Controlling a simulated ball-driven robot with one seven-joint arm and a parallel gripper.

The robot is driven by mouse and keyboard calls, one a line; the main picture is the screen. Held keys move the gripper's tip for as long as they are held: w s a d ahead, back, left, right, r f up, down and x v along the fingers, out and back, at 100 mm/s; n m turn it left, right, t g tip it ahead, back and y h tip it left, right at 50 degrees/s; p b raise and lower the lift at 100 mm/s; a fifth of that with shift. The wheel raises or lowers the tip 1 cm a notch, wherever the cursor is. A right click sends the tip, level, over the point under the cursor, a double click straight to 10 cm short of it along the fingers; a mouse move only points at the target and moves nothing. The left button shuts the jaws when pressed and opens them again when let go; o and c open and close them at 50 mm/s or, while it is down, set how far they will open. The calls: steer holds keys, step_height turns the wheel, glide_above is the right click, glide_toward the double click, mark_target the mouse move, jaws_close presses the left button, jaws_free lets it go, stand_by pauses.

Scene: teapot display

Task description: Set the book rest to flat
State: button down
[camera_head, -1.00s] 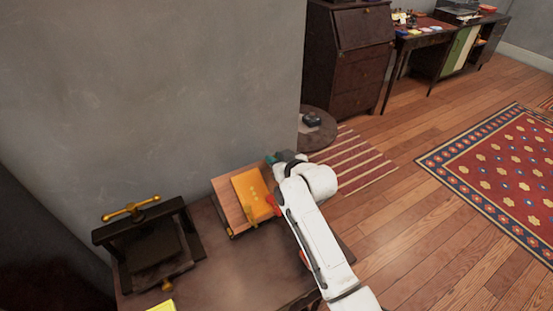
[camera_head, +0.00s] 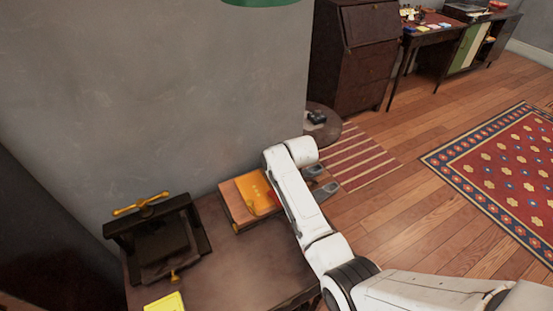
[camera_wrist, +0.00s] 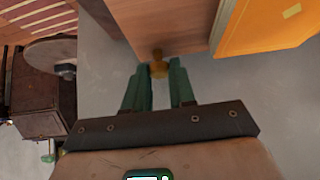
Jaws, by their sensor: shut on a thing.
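The wooden book rest (camera_head: 233,212) stands on the brown table against the wall, with an orange book (camera_head: 253,190) lying on it. The rest's board looks low, close to flat. In the wrist view, the board (camera_wrist: 160,18) and the orange book (camera_wrist: 268,22) show at the top. My gripper (camera_wrist: 159,68) has its two green fingers shut on a small brass knob (camera_wrist: 157,56) at the board's edge.
A dark press (camera_head: 160,238) with brass handles stands on the table at the left, with a yellow pad (camera_head: 165,302) in front. The table top (camera_head: 235,262) between press and arm is bare.

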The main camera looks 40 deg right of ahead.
steer(key=shift+w+f, duration=0.25)
steer(key=shift+f, duration=0.25)
steer(key=shift+w+d+f+b, duration=0.1)
steer(key=shift+w+f+b, duration=0.1)
steer(key=shift+f+b, duration=0.3)
steer(key=c, duration=1)
jaws_free()
steer(key=shift+f, duration=0.1)
steer(key=v, duration=1)
steer(key=shift+r, duration=0.4)
steer(key=shift+s, duration=0.1)
